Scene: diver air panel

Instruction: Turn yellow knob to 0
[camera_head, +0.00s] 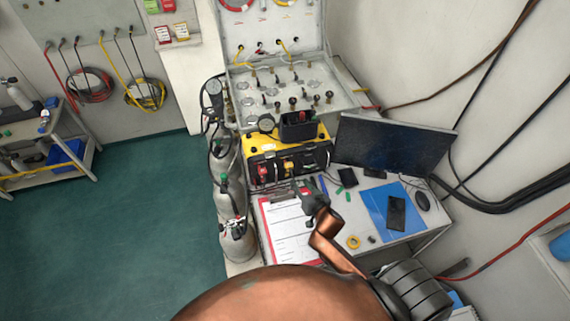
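The yellow and black air panel box (259,142) sits on the desk below the open valve case. Its front carries a small yellow knob (288,166), with a red knob (262,170) to its left. The yellow knob's pointer and numbers are too small to read. My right gripper (301,190) is in front of the box, a little below and right of the yellow knob in the picture. It appears apart from the knob. Its fingers are too small and dark to tell open from shut. My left gripper is not in view.
A red-edged clipboard (285,235) lies under my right gripper. A monitor (392,146) stands right of the box, with a blue folder (376,209), phone (397,212) and mouse (422,200) below it. Grey cylinders (226,180) stand at left. Yellow tape (353,242) lies at the front.

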